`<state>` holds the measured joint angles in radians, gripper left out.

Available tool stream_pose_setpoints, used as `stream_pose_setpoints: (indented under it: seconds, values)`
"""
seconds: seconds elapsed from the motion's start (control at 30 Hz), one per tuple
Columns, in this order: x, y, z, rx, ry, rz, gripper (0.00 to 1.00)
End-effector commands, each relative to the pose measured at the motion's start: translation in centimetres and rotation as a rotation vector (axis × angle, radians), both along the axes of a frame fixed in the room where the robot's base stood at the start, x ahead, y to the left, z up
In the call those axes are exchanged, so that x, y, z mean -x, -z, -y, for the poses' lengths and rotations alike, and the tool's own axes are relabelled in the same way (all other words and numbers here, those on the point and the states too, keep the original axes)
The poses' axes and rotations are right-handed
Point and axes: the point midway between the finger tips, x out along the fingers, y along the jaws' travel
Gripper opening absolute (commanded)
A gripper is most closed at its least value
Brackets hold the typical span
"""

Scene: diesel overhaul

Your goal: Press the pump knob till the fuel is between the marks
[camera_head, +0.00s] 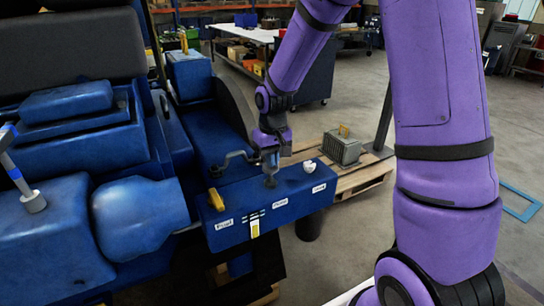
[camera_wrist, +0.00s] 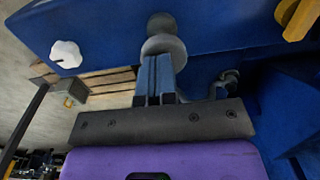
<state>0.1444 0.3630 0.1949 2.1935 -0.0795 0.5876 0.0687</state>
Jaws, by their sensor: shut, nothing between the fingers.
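The grey pump knob (camera_head: 270,181) stands on top of the blue box (camera_head: 305,197), behind the middle label. In the wrist view the round knob (camera_wrist: 163,45) lies right at the fingertips. My gripper (camera_head: 269,162) is shut and empty, pointing down just above the knob. The fingertips (camera_wrist: 157,58) overlap the knob in the wrist view; I cannot tell whether they touch it. A small fuel gauge (camera_head: 255,228) with a yellow column is on the box's front face. Dark marks show near its top, but the level against them is too small to read.
A white knob (camera_head: 309,166) sits on the box right of the pump knob, and a yellow lever (camera_head: 216,199) at its left end. A grey crank-like part (camera_head: 232,158) is close left of my gripper. A grey case (camera_head: 341,148) stands on a pallet behind.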

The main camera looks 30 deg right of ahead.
Motion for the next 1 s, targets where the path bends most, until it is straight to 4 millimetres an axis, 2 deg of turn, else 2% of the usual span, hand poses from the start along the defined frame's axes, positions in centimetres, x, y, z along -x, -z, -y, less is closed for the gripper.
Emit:
stream_pose_setpoints:
  seconds: [0.17,0.5,0.83,1.0]
  values:
    - [0.0,0.2,0.0,0.000,0.000,-0.001,0.00]
    - [0.0,3.7,0.0,0.000,-0.001,-0.003,0.00]
    - [0.2,3.8,0.0,0.000,0.000,-0.006,0.00]
    - [-0.1,2.4,-0.2,0.000,0.000,-0.002,0.00]
